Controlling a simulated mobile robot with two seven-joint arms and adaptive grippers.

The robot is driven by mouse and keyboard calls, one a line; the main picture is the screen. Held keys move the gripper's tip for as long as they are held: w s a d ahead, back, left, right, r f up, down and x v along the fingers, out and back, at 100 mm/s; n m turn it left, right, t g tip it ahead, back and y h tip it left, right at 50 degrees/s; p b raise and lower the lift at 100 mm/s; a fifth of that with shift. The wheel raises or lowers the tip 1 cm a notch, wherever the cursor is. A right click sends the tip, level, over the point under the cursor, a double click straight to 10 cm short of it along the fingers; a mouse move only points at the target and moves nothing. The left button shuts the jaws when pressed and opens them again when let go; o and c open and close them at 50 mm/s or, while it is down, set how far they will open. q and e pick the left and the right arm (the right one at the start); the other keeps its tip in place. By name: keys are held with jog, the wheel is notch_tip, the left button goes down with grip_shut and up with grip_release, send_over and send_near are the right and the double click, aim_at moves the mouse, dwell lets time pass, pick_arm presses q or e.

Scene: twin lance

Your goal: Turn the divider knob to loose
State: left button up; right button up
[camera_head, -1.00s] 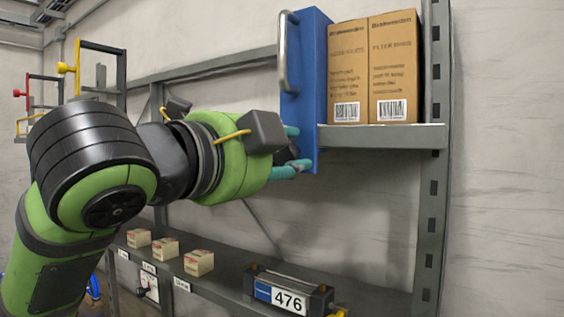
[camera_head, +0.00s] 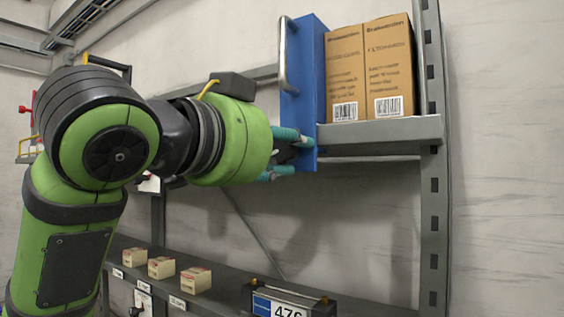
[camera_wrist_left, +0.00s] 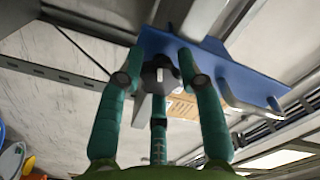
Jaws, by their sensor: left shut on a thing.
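The blue divider (camera_head: 306,85) stands upright at the left end of the upper shelf, with a grey handle (camera_head: 283,55) on its left edge. Its black knob (camera_wrist_left: 160,75) shows in the left wrist view, with a white mark on its face. My left gripper (camera_head: 292,155) is at the divider's lower end, its teal fingers pointing right at it. In the wrist view the fingers of the left gripper (camera_wrist_left: 161,88) are shut around the knob. In the head view the knob is mostly hidden by the gripper. My right gripper is not in view.
Two brown cartons (camera_head: 368,70) stand on the upper shelf (camera_head: 380,133) just right of the divider. Several small boxes (camera_head: 162,267) and a dark unit labelled 476 (camera_head: 290,302) sit on the lower shelf. A grey upright post (camera_head: 433,190) stands at the right.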

pick_arm(q)
jog(key=n+b, duration=0.4)
jog(key=n, duration=0.3)
jog(key=n+b, duration=0.1)
jog(key=n, duration=0.2)
jog(key=shift+n+b, duration=0.35)
jog(key=shift+n, duration=0.05)
jog(key=shift+a+r+n+b, duration=0.15)
jog(key=shift+n+b, duration=0.4)
jog(key=shift+n, duration=0.55)
jog(key=o, duration=1.2)
jog(key=shift+c, duration=0.2)
